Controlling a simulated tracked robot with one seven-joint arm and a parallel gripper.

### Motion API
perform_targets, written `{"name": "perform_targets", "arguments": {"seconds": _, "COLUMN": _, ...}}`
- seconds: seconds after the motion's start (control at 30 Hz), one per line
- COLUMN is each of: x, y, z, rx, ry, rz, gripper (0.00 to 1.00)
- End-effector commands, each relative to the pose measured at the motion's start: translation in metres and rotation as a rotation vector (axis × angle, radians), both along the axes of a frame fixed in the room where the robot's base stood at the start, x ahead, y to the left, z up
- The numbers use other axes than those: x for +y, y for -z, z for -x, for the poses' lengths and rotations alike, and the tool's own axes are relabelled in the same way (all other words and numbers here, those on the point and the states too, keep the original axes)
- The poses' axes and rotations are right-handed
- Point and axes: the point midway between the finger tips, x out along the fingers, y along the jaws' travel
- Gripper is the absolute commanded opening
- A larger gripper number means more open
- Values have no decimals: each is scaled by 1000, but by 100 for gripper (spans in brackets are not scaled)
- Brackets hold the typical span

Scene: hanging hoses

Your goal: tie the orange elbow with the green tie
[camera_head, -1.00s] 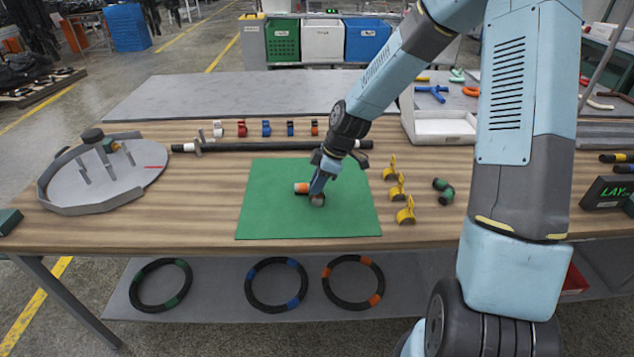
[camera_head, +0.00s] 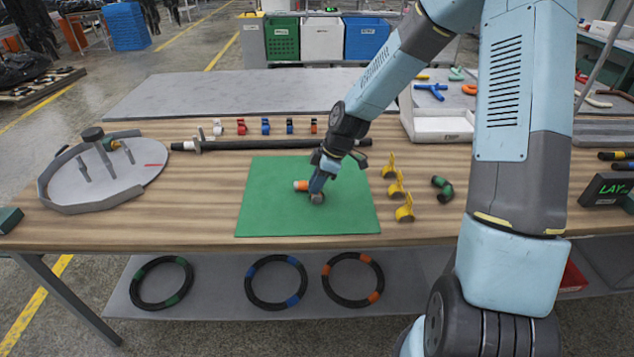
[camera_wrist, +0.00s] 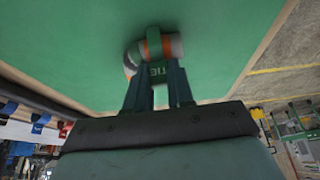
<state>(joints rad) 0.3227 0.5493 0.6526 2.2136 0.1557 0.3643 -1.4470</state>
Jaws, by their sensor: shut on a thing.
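The orange elbow (camera_wrist: 150,46) is a pale grey, bent piece with an orange band, at the green mat in the wrist view. In the head view its orange and white end (camera_head: 301,185) shows left of my fingers, over the mat. My gripper (camera_head: 318,186) points down over the mat's middle. In the wrist view my gripper (camera_wrist: 158,78) is shut on a dark green block with pale lettering, which looks like the head of the green tie (camera_wrist: 158,70). This block is against the elbow. I cannot tell whether a strap runs fully around the elbow.
The green mat (camera_head: 265,205) is otherwise bare. Yellow clips (camera_head: 395,190) and a green-ended elbow (camera_head: 443,189) lie to its right. A black bar (camera_head: 265,145) and several small coloured pieces (camera_head: 266,127) lie behind. A round grey tray with posts (camera_head: 70,190) stands left.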

Motion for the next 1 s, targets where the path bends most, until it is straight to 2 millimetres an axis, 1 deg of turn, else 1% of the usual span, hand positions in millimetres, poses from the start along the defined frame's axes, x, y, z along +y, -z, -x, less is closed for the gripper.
{"name": "perform_targets", "arguments": {"seconds": 0.03, "x": -1, "y": 7, "z": 4, "rx": 13, "ry": -2, "rz": 2, "gripper": 0}}
{"name": "perform_targets", "arguments": {"seconds": 0.3, "x": -2, "y": 12, "z": 6, "rx": 17, "ry": -3, "rz": 2, "gripper": 0}}
{"name": "perform_targets", "arguments": {"seconds": 0.83, "x": -3, "y": 13, "z": 6, "rx": 16, "ry": -3, "rz": 5, "gripper": 0}}
{"name": "perform_targets", "arguments": {"seconds": 0.87, "x": -3, "y": 13, "z": 6, "rx": 16, "ry": -3, "rz": 5, "gripper": 23}}
{"name": "perform_targets", "arguments": {"seconds": 1.0, "x": -3, "y": 13, "z": 6, "rx": 16, "ry": -3, "rz": 5, "gripper": 36}}
